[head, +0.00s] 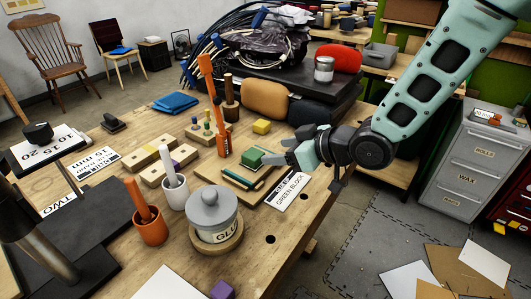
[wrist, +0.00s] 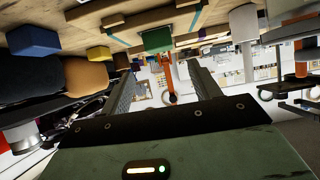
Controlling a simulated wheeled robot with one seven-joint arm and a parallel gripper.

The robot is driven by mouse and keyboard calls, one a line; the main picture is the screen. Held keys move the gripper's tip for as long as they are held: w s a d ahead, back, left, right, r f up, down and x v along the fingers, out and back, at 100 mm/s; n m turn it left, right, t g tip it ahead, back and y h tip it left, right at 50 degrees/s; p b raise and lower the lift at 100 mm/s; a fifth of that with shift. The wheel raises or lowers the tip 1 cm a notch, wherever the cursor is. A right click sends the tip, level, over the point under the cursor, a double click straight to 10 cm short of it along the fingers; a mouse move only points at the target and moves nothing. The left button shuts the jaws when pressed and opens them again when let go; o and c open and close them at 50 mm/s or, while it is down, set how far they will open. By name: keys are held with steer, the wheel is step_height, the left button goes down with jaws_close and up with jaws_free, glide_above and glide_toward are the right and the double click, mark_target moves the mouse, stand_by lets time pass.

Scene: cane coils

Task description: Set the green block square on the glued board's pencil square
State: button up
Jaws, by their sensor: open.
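The green block (head: 250,160) sits upright on or at the back part of a wooden board (head: 236,184) on the workbench. I cannot tell whether it lies square, and no pencil square can be made out. My gripper (head: 270,153) is open and empty, reaching in from the right with its fingertips close to the block's right side. In the wrist view the green block (wrist: 157,40) appears just beyond and between the two open fingers (wrist: 160,80).
A green block label card (head: 288,192) lies right of the board. An orange upright tool (head: 212,105) stands behind it, with a yellow block (head: 262,127) at the back. A lidded glue pot (head: 214,215) and slotted wooden blocks (head: 166,170) stand nearby to the left.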

steer(key=s+d+r+m+g+h, duration=0.1)
steer(key=s+d+g+h, duration=0.1)
steer(key=s, duration=0.7)
steer(key=s+d+r+m+g+h, duration=0.1)
steer(key=s+d+g+h, duration=0.2)
steer(key=s, duration=0.5)
steer(key=s+d+r+g+h, duration=0.1)
steer(key=s+d+g+h, duration=0.1)
steer(key=s, duration=0.7)
steer(key=shift+s+d+r+m+g+h, duration=0.35)
steer(key=shift+d+h, duration=0.25)
steer(key=shift+h, duration=0.4)
steer(key=shift+w, duration=0.1)
